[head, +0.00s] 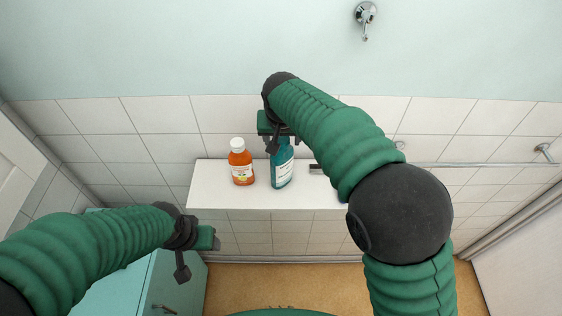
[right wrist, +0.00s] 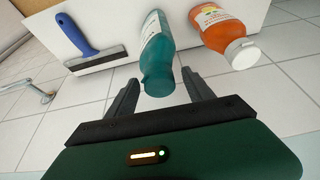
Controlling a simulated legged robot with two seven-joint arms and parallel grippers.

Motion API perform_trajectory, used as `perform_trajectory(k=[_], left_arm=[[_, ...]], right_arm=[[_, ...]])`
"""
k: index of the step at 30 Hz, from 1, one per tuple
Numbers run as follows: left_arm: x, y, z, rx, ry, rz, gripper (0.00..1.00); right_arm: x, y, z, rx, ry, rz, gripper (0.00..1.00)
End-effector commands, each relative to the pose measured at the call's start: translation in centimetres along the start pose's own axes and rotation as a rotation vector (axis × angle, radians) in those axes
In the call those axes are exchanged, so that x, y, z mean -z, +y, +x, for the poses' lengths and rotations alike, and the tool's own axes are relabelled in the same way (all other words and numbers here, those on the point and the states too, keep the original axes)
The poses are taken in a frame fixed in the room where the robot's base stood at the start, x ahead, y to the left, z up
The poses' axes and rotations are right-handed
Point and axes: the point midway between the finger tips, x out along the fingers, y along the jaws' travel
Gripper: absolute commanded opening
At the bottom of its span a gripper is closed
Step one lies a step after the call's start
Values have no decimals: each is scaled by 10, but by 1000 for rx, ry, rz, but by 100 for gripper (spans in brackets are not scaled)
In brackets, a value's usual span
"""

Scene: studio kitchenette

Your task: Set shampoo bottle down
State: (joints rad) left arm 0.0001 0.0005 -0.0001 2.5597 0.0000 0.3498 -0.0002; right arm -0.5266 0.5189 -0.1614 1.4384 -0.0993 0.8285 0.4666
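The shampoo bottle (head: 282,168), teal with a pale label, stands upright on the white ledge (head: 214,190). Its base appears to rest on the ledge. In the right wrist view the bottle (right wrist: 155,50) points its top towards my right gripper (right wrist: 160,88). The two fingers are spread on either side of the bottle's top, with a visible gap on each side. In the head view my right gripper (head: 277,137) is over the top of the bottle and partly hides it.
An orange bottle with a white cap (head: 241,164) stands on the ledge just left of the shampoo. A blue-handled scraper (right wrist: 92,45) lies on the other side, mostly hidden by my right arm in the head view. A tiled wall is behind; a teal cabinet (head: 180,283) is lower left.

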Motion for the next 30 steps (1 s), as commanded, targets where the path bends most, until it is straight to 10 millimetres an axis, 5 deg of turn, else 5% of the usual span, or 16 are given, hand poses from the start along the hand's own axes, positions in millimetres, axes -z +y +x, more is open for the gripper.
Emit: perform_trajectory(k=[13, 30], left_arm=[[0, 0, 0, 0, 0, 0, 62], [0, 0, 1, 0, 0, 0, 62]], right_arm=[[1, -3, 2, -2, -2, -1, 1], [0, -4, 2, -2, -6, -2, 0]])
